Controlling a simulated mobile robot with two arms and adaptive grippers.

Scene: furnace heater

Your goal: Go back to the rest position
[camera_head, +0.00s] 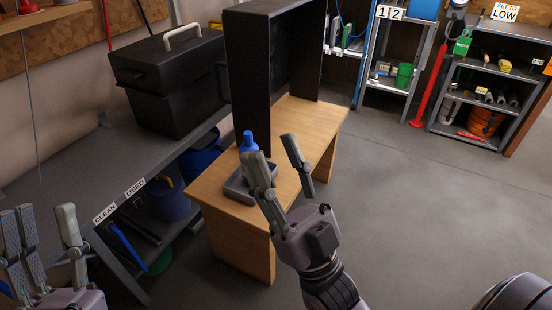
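My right gripper (275,168) is open and empty, its fingers pointing up in front of the wooden table (322,115). It overlaps part of a grey tray (236,187) on that table in the picture. A blue bottle (248,142) stands at the tray and is partly hidden by a finger. My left gripper (42,238) is at the lower left, its fingers spread apart with nothing between them. It is in front of the dark workbench, and its lower part is cut off by the frame edge.
A tall black open box (247,75) stands on the wooden table. A black lidded box (170,85) sits on the grey workbench (62,172), which has CLEAN and USED labels. Shelves (483,75) with tools stand at the back right. The floor (420,210) on the right is clear.

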